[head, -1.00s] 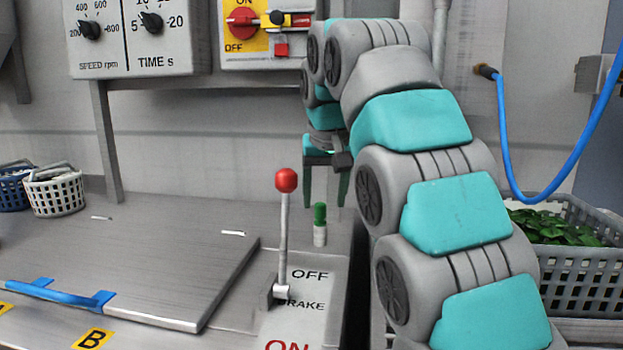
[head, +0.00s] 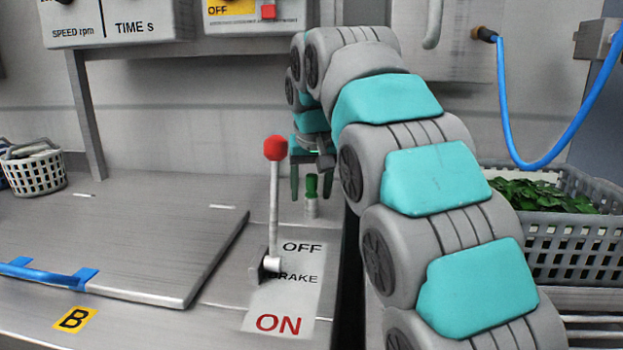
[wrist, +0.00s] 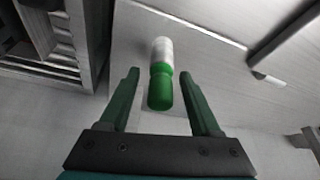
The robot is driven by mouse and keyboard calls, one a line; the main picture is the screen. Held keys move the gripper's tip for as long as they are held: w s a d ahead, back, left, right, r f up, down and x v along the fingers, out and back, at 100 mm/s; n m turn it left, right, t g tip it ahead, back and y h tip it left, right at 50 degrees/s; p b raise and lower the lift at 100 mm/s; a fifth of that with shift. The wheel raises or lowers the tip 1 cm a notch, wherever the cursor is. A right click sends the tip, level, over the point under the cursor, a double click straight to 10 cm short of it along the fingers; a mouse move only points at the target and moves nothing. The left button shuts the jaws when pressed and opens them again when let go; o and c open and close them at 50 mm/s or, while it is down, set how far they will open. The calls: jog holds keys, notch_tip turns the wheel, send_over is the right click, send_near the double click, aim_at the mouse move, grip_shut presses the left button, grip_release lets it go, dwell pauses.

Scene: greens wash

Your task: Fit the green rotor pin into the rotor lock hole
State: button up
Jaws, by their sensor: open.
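The green rotor pin (head: 311,186) stands upright on the steel top behind the brake lever, its green upper part over a pale lower part. In the wrist view the pin (wrist: 161,88) lies between the lines of the two fingers, its green end toward my gripper. My gripper (head: 312,180) is open and empty, its dark green fingers pointing down on both sides of the pin in the head view. In the wrist view the fingers of my gripper (wrist: 162,80) stand apart from the pin, with gaps on both sides. I cannot make out the rotor lock hole.
The brake lever (head: 274,200) with a red knob stands just left of the pin, on a plate marked OFF and ON. A flat lid (head: 130,240) with a blue handle lies left. A grey crate of greens (head: 570,245) is at right, a white basket (head: 36,172) far left.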

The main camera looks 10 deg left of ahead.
jog(key=shift+w+f, duration=0.15)
jog(key=shift+f, duration=0.2)
grip_shut()
dwell(0.3)
jog(key=shift+r, duration=0.15)
jog(key=shift+r+p, duration=1.5)
jog(key=shift+r, duration=0.7)
jog(key=shift+a+r, duration=0.1)
jog(key=shift+r, duration=0.9)
jog(key=shift+r, duration=0.1)
